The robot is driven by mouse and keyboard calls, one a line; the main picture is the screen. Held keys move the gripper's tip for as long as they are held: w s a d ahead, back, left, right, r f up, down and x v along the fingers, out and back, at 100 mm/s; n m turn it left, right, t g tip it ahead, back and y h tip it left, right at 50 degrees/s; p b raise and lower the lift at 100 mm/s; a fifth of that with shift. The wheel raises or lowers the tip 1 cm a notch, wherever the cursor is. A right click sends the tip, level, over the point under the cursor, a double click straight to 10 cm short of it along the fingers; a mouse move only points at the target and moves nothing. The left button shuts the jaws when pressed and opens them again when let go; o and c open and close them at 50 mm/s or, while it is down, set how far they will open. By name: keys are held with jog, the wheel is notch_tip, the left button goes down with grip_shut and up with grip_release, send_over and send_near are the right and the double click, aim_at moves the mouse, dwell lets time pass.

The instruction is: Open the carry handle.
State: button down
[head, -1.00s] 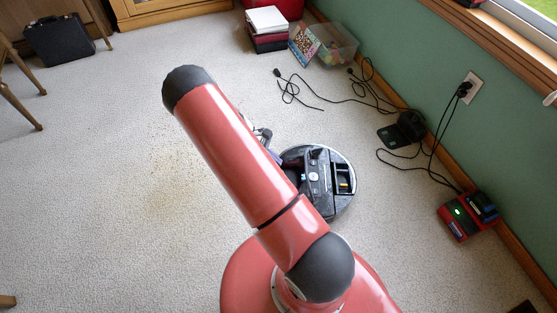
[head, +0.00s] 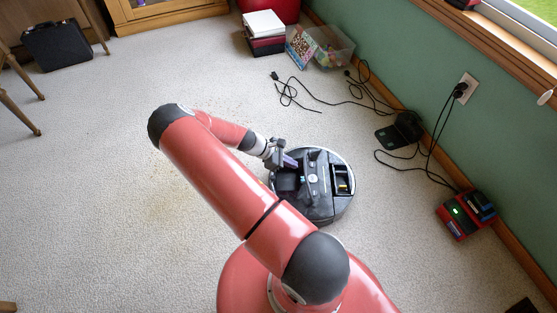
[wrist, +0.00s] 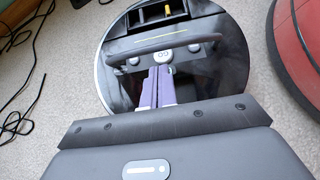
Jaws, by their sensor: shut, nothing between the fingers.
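A round, dark robot vacuum (head: 325,203) sits on the carpet beside my base, and it fills the upper middle of the wrist view (wrist: 210,75). A curved bar (wrist: 165,43) crosses its top behind a round centre button and two smaller buttons; it looks like the carry handle, but I cannot tell whether it is raised. My gripper (head: 291,162) is over the vacuum's left side in the head view. Its purple fingers (wrist: 160,69) are together and empty, with the tips just short of the centre button in the picture. I cannot tell whether they touch the vacuum.
A black dock (head: 403,133) with cables stands by the green wall. A red charger (head: 465,213) lies to the right. A clear bin (head: 332,47) and stacked books (head: 265,32) are at the back. A black case (head: 57,44) is far left.

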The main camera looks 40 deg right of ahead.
jog(key=shift+s+d, duration=0.45)
jog(key=shift+d, duration=0.2)
jog(key=shift+r, duration=0.15)
jog(key=shift+s+d+r+t+y+p, duration=0.35)
jog(key=shift+s+d+t+y+p, duration=0.15)
jog(key=shift+d+y+p, duration=0.25)
jog(key=shift+s+d+r+t+y+p, duration=0.35)
jog(key=shift+d+t+y+p, duration=0.25)
jog(key=shift+p, duration=0.2)
jog(key=shift+r, duration=0.15)
